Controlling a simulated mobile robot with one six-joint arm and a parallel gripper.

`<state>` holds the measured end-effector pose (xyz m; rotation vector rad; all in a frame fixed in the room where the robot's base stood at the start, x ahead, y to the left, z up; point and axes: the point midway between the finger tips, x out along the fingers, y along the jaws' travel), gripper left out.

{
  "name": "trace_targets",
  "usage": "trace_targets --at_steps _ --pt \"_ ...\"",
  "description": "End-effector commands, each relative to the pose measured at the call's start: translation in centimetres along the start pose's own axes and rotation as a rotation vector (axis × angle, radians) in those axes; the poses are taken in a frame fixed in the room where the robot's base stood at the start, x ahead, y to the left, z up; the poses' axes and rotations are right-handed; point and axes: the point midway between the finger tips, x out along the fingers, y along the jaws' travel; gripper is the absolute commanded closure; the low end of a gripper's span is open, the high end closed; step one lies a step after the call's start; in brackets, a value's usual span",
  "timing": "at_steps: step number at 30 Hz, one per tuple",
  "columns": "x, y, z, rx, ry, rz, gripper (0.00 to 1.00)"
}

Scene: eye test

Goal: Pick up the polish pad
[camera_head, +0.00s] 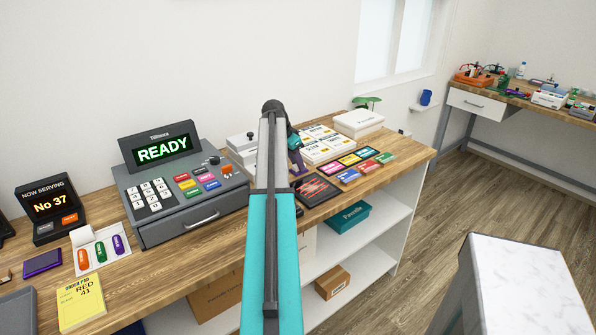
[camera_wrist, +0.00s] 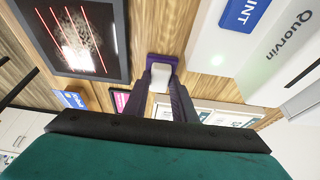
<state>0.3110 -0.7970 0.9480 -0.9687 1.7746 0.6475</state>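A small purple block with a white face, which may be the polish pad (camera_wrist: 162,61), is at the middle of the wrist view over the wooden counter. A purple bit of it (camera_head: 298,162) shows in the head view beside the end of my arm. My gripper (camera_wrist: 161,86) has its two dark fingers apart, one on each side of the white part. Whether the fingers touch the block or grip it, I cannot tell. In the head view my arm hides most of the gripper and the block.
A dark panel with red lines (camera_head: 314,189) lies close to the gripper. White boxes (camera_head: 240,145), cards (camera_head: 325,150) and coloured tags (camera_head: 366,152) crowd around. A grey till (camera_head: 180,185) stands to the left. Bare wood (camera_head: 405,150) shows near the counter's right end.

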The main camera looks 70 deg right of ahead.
Motion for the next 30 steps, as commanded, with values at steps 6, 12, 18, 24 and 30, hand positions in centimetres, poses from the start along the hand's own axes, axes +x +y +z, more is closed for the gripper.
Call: trace_targets --at_steps 6,12,18,24,30 --pt "0.0 0.0 0.0 0.000 0.000 -0.001 0.99" --pt "-0.1 -0.1 0.0 0.000 0.000 -0.001 0.99" --pt "-0.6 -0.1 -0.2 0.000 0.000 -0.001 0.99" --pt "-1.9 -0.1 -0.8 0.000 0.001 -0.002 0.99" --pt "-3.3 0.0 -1.3 0.000 0.000 -0.001 0.99"
